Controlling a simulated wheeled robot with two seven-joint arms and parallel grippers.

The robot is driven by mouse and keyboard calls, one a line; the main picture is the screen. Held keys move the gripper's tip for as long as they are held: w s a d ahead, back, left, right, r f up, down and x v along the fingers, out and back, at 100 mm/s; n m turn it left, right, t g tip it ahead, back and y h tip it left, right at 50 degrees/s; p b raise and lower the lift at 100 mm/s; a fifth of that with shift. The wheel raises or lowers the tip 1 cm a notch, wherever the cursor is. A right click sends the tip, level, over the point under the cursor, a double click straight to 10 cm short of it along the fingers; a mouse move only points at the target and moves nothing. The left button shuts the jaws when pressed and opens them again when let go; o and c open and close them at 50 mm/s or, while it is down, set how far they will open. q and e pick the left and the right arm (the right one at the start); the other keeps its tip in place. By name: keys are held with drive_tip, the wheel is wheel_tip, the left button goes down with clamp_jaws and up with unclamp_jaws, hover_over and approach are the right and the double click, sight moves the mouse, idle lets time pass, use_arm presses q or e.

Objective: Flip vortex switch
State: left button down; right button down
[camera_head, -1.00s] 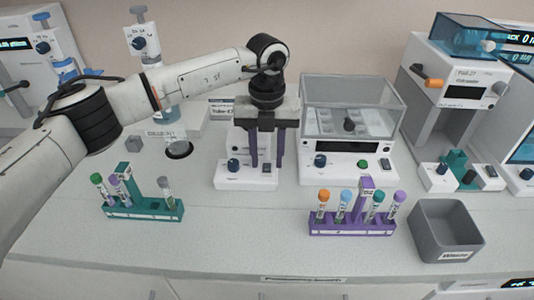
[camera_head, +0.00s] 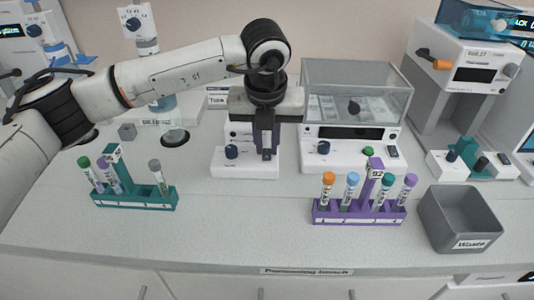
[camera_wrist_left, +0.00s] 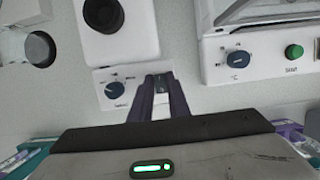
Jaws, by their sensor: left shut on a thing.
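The vortex mixer (camera_head: 246,170) is a small white device on the bench, with a dark blue knob (camera_head: 231,152) on its front left. It also shows in the left wrist view (camera_wrist_left: 126,74), with its round black top and the blue knob. My left gripper (camera_head: 266,155) points down at the front right of the mixer, right of the knob. Its purple fingers are shut on the small rocker switch, seen between the fingertips in the left wrist view (camera_wrist_left: 160,84). The fingers hide most of the switch, so its position cannot be told. My right gripper is not in view.
A white device with a clear lid (camera_head: 357,95) stands close on the right. A teal tube rack (camera_head: 135,196) and a purple tube rack (camera_head: 357,212) hold tubes in front. A grey waste bin (camera_head: 462,220) is at the right. The bench between the racks is clear.

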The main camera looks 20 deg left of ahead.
use_arm(q)
drive_tip(key=shift+t, duration=0.3)
drive_tip(key=c, duration=1.7)
unclamp_jaws()
drive_tip(key=shift+s+r, duration=0.1)
drive_tip(key=b+v, duration=0.1)
drive_tip(key=v, duration=0.9)
drive_tip(key=shift+d+r, duration=0.1)
drive_tip(key=shift+d, duration=0.05)
